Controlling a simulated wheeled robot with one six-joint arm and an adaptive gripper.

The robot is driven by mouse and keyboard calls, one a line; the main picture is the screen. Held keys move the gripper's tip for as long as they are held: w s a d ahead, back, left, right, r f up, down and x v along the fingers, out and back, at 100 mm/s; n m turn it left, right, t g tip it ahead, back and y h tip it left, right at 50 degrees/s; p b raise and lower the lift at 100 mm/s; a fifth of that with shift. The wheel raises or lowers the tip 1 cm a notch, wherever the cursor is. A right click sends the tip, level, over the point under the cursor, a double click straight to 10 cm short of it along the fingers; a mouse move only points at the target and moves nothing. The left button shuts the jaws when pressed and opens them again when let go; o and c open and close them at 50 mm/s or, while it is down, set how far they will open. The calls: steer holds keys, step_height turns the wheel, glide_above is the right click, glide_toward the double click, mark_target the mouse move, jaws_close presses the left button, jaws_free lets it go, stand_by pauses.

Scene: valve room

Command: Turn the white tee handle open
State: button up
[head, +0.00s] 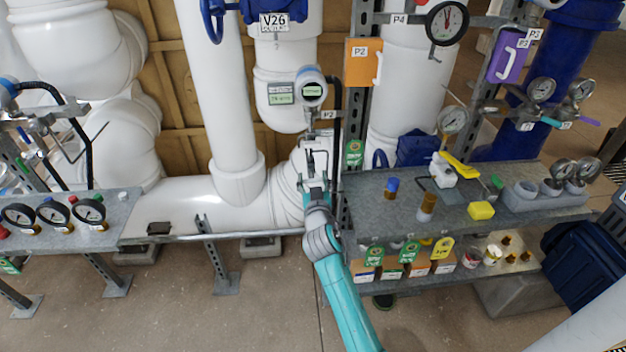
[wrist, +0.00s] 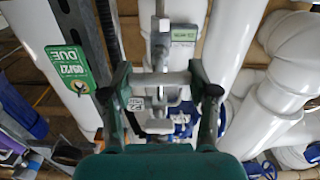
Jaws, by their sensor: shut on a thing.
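The white tee handle (wrist: 162,79) shows in the wrist view as a pale crossbar spanning the gap between the two dark green fingers. My gripper (wrist: 161,82) is shut on this bar, with one finger at each end. In the head view my gripper (head: 316,182) is at the end of the teal arm, in front of the vertical instrument line below the transmitter. There the handle is small and partly hidden by the gripper, so its exact angle is hard to tell.
A transmitter (head: 312,91) sits just above my gripper. A strut post (head: 355,100) with a green tag (wrist: 68,67) is close beside it. A grey shelf (head: 385,215) with fittings stands at right. The large white pipe (head: 180,205) runs at left. The floor in front is clear.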

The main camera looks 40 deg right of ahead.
steer(key=n, duration=0.4)
steer(key=shift+n, duration=0.3)
steer(key=n, duration=0.4)
steer(key=shift+w+a+n, duration=0.1)
steer(key=shift+a+n, duration=0.05)
steer(key=shift+n, duration=0.15)
steer(key=n, duration=0.4)
steer(key=shift+f, duration=0.15)
steer(key=shift+f+n, duration=0.1)
steer(key=shift+n, duration=2)
steer(key=o, duration=1.2)
steer(key=shift+c, duration=0.2)
steer(key=v, duration=1.2)
